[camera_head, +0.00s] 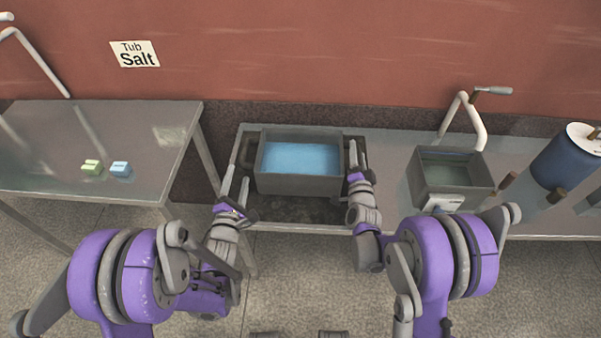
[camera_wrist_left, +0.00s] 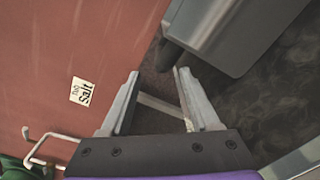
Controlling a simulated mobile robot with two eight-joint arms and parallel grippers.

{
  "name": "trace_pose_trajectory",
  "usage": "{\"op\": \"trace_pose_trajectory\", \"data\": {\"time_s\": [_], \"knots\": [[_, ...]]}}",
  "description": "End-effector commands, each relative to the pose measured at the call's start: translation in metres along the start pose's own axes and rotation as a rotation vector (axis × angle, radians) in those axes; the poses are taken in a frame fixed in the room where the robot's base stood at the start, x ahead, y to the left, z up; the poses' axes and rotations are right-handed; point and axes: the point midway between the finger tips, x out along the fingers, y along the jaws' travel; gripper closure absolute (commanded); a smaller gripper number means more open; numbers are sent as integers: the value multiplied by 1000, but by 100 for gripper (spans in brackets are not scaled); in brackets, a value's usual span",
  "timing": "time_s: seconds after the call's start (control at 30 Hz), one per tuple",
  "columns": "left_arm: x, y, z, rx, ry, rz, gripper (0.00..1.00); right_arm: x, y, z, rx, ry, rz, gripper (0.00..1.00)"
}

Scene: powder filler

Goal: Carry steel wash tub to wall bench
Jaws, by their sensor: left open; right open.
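The steel wash tub (camera_head: 300,184) is a grey rectangular box holding blue liquid. My left gripper (camera_head: 238,170) is open beside the tub's left side; contact with the handle cannot be told. In the left wrist view my left gripper (camera_wrist_left: 156,73) has nothing between its fingers, and the tub (camera_wrist_left: 225,35) is beyond the right finger. My right gripper (camera_head: 356,158) is open at the tub's right side, near its handle; what lies between its fingers is unclear.
A separate steel table (camera_head: 90,145) at the left holds a green block (camera_head: 92,167) and a blue block (camera_head: 121,169). Right of the tub stand a grey sink-like basin (camera_head: 452,180) and a blue cylinder (camera_head: 565,158). A "Tub Salt" sign (camera_head: 135,54) is on the wall.

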Motion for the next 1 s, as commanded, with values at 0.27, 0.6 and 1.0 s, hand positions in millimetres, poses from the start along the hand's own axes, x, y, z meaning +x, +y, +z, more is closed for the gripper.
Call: {"op": "trace_pose_trajectory", "data": {"time_s": [0.27, 0.6, 1.0], "knots": [[-31, 0, 0, 0, 0, 0, 38, -1, 0, 0, 0, 0, 0, 38], [-32, 0, 0, 0, 0, 0, 38, -56, 0, 0, 1, -1, 0, 38], [-32, 0, 0, 0, 0, 0, 38, -117, 0, 0, 0, 0, 0, 38]]}}
